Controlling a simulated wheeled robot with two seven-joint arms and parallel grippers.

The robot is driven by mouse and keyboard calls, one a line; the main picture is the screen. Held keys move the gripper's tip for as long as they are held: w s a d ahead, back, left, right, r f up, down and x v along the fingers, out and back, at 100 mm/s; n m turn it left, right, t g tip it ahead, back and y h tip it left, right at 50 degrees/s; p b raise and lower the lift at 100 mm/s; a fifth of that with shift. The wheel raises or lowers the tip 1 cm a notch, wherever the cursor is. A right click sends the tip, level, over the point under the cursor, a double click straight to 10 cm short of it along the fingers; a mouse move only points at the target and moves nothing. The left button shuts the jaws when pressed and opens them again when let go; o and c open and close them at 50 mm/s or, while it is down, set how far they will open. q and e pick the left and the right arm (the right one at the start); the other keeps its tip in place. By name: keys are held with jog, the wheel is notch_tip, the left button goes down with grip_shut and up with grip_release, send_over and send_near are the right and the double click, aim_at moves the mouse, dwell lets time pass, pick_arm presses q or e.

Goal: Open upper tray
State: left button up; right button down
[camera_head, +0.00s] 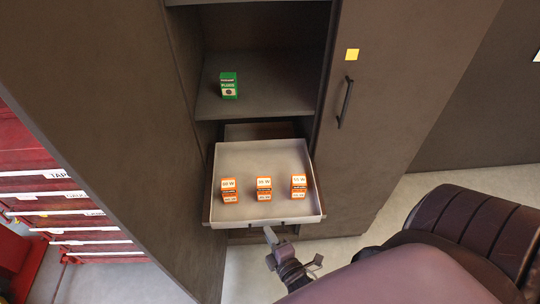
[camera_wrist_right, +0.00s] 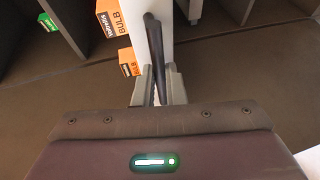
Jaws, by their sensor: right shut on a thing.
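The upper tray (camera_head: 262,152) is a pale, shallow drawer that stands pulled out of the dark cabinet. Three orange-and-white bulb boxes stand in it: a left one (camera_head: 229,190), a middle one (camera_head: 264,188) and a right one (camera_head: 298,186). My right gripper (camera_head: 271,236) is at the tray's front edge. In the right wrist view its fingers (camera_wrist_right: 157,87) are closed around the dark handle (camera_wrist_right: 153,38) on the pale tray front. Two orange boxes (camera_wrist_right: 112,17) show beside it there. My left gripper is not in view.
A green box (camera_head: 228,85) stands on the shelf (camera_head: 275,98) above the tray. A closed cabinet door (camera_head: 375,90) with a black handle is to the right. An open door panel (camera_head: 110,110) is to the left, with red labelled drawers (camera_head: 40,160) beyond it.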

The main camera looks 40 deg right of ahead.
jog(key=c, duration=1.5)
grip_release()
jog(key=b+v, duration=0.1)
jog(key=v, duration=0.6)
jog(key=shift+s, duration=0.4)
